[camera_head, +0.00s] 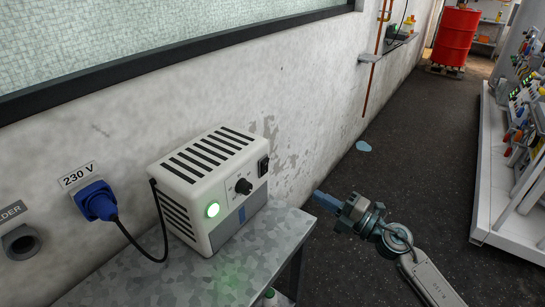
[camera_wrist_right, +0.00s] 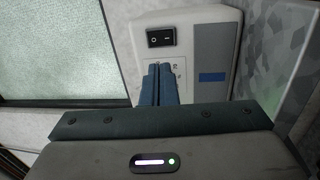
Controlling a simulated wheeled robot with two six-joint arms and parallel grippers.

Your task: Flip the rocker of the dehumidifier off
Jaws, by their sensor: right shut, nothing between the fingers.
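The dehumidifier (camera_head: 205,185) is a white box with black vents on a metal table. Its front carries a lit green lamp (camera_head: 213,210), a black knob (camera_head: 243,186) and a black rocker (camera_head: 263,166) at the right end. In the right wrist view the rocker (camera_wrist_right: 163,37) shows just beyond my fingertips, with "O" and "I" marks. My right gripper (camera_head: 318,195) is shut and empty, right of the dehumidifier and apart from it in the head view. Its closed blue fingers (camera_wrist_right: 157,84) hide the knob in the wrist view. My left gripper is not in view.
A blue plug (camera_head: 97,201) sits in the wall under a "230 V" label, its black cable running to the dehumidifier. The grey metal table (camera_head: 262,245) has bare top in front. A red drum (camera_head: 456,36) stands far back. A shelf rack (camera_head: 500,215) lines the right.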

